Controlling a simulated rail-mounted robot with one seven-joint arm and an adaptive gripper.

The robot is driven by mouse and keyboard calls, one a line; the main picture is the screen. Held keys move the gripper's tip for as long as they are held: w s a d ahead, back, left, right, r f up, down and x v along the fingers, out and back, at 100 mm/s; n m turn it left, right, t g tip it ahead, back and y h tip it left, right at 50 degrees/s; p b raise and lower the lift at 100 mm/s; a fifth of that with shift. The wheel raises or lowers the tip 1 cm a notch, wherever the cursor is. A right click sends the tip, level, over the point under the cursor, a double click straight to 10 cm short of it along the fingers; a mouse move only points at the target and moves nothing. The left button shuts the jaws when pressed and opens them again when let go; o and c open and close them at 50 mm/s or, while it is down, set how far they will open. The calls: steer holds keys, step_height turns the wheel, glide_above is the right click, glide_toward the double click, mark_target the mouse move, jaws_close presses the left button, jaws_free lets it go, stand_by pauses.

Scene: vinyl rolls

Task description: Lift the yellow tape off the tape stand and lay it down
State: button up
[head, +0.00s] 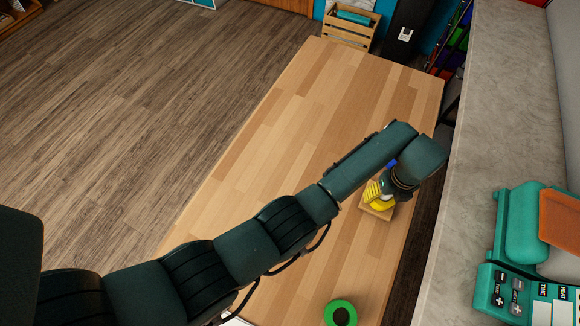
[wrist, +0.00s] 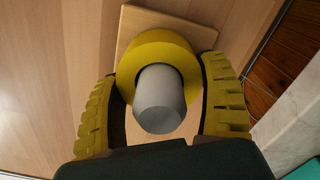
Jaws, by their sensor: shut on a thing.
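The yellow tape (wrist: 155,52) is a thick ring around the grey post (wrist: 160,100) of the tape stand in the wrist view. The stand's square wooden base (wrist: 133,20) shows behind it. My gripper (wrist: 158,70) has its yellow ridged fingers on either side of the tape and is shut on it. In the head view my gripper (head: 378,192) reaches down over the stand (head: 376,214) near the table's right edge, and part of the yellow tape (head: 383,204) shows. The contact of tape and base is not clear.
A green tape roll (head: 341,313) lies on the wooden table (head: 290,130) near the front. The table's far and left parts are clear. A wooden crate (head: 349,27) stands beyond the far edge. A grey counter (head: 495,130) with a teal machine (head: 525,240) is at right.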

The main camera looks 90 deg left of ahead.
steer(key=shift+r, duration=0.1)
stand_by(0.3)
steer(key=shift+r+p, duration=3.85)
steer(key=shift+r, duration=1.65)
